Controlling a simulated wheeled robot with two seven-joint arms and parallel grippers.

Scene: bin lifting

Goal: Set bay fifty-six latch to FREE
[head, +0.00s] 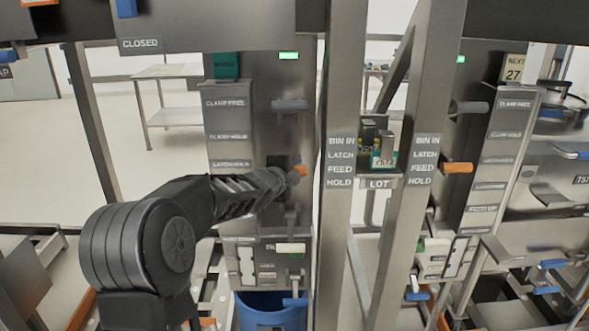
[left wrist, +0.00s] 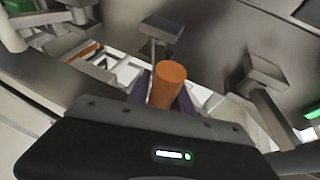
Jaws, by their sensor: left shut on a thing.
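My left gripper (head: 288,177) reaches in from the left to the bay's metal column. It is shut on the orange latch handle (head: 301,171), whose tip shows just past the fingers. In the left wrist view the orange handle (left wrist: 168,83) stands up beyond the gripper's dark housing. In the head view the handle is about level with the lowest label plate (head: 231,163) on the left panel, which seems to read LATCH HOLD. The gripper hides the handle's base. I cannot read a bay number here. My right gripper is not in view.
A grey handle (head: 290,105) sticks out above the gripper, and a white handle (head: 290,248) below it. A blue bin (head: 270,312) stands underneath. A metal post (head: 341,110) rises close on the right. The neighbouring bay has another orange handle (head: 456,167).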

